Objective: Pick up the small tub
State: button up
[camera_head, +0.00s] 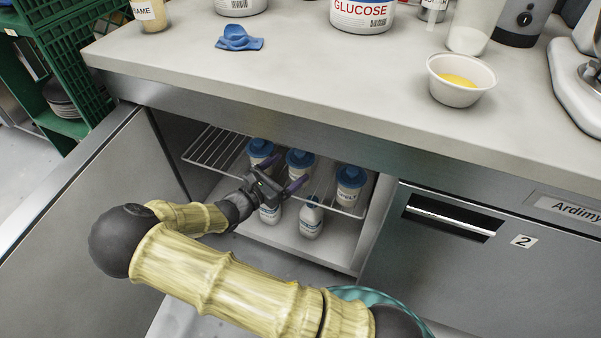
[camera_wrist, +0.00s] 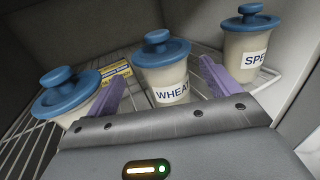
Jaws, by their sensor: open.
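Three pale tubs with blue knobbed lids stand upright on the wire shelf inside the open cabinet; I cannot tell which one the name small tub means. The middle tub (camera_wrist: 163,78), labelled "WHEA…", also shows in the head view (camera_head: 299,163). The left tub (camera_wrist: 72,100) is partly hidden behind my gripper's left finger; the right tub (camera_wrist: 248,42) reads "SPE…", and in the head view (camera_head: 350,187) it stands apart. My gripper (camera_wrist: 160,76) is open and empty; it also shows in the head view (camera_head: 274,174). In the wrist view, its fingers lie either side of the middle tub. Contact is unclear.
A yellow packet (camera_wrist: 116,69) lies behind the tubs. White bottles (camera_head: 311,218) stand on the cabinet floor below the wire shelf (camera_head: 207,146). The counter (camera_head: 330,85) overhangs above, holding a bowl (camera_head: 460,92) and a blue cloth (camera_head: 239,38). The open door (camera_head: 90,220) flanks the left.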

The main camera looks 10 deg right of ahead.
aim_at(301, 164)
jog(key=shift+w+d+f+b, duration=0.15)
jog(key=shift+d+f+b, duration=0.1)
jog(key=shift+d+b, duration=0.2)
jog(key=b+x, duration=0.2)
jog(key=x, duration=0.2)
jog(key=shift+d+f, duration=0.2)
jog(key=shift+a, duration=0.1)
jog(key=shift+c, duration=0.5)
jog(key=c, duration=1.1)
jog(key=shift+r, duration=0.1)
jog(key=shift+c, duration=0.2)
